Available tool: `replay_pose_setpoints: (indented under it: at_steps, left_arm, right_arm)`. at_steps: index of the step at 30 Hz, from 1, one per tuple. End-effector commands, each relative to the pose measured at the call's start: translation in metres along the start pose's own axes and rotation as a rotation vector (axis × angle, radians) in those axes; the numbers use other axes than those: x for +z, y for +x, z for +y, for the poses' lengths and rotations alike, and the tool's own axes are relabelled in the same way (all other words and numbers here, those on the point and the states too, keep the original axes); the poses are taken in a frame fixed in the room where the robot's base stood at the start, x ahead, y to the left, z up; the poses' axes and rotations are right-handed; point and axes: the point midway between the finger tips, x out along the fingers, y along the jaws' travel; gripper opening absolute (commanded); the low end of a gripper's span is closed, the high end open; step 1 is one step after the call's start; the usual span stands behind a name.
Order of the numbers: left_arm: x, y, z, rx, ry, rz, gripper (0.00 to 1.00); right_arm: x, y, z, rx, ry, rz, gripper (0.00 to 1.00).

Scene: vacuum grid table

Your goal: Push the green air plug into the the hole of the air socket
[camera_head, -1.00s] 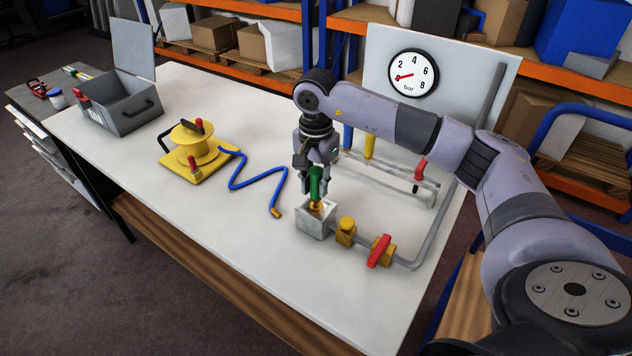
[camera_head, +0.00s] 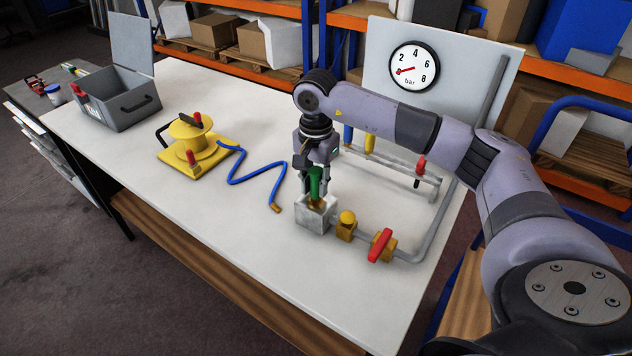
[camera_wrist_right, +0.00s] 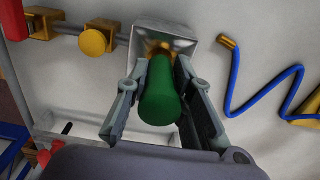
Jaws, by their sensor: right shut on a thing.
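The green air plug (camera_head: 316,181) stands upright above the air socket, a grey metal block (camera_head: 316,216) on the white table. My right gripper (camera_head: 314,187) is shut on the plug and points down. In the right wrist view the green plug (camera_wrist_right: 160,92) is between the two fingers, and its brass end meets the top of the metal block (camera_wrist_right: 176,36). The hole is hidden by the plug, so I cannot tell how deep the brass end sits. My left gripper is not in view.
A brass fitting (camera_head: 346,226) and a red-handled valve (camera_head: 381,246) on a grey pipe stand right of the socket. A pressure gauge (camera_head: 414,65) stands behind. The front of the table is clear.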

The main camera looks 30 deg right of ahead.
Motion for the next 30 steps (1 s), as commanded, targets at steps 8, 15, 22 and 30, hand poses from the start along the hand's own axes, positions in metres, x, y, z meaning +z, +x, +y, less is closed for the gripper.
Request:
replay_pose_setpoints:
  at_steps: [8, 15, 22, 30]
  left_arm:
    - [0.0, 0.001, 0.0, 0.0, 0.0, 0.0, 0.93]
    - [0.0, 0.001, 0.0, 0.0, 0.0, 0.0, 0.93]
    - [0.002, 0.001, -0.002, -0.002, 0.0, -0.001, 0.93]
    - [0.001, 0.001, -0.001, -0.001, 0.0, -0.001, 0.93]
  right_arm:
    - [0.0, 0.002, 0.0, 0.0, 0.0, 0.0, 0.33]
    - [0.0, 0.002, 0.0, 0.0, 0.0, 0.0, 0.45]
    - [0.0, 0.001, 0.0, 0.0, 0.0, 0.0, 0.45]
    - [0.0, -0.035, -0.001, -0.005, -0.001, 0.002, 0.45]
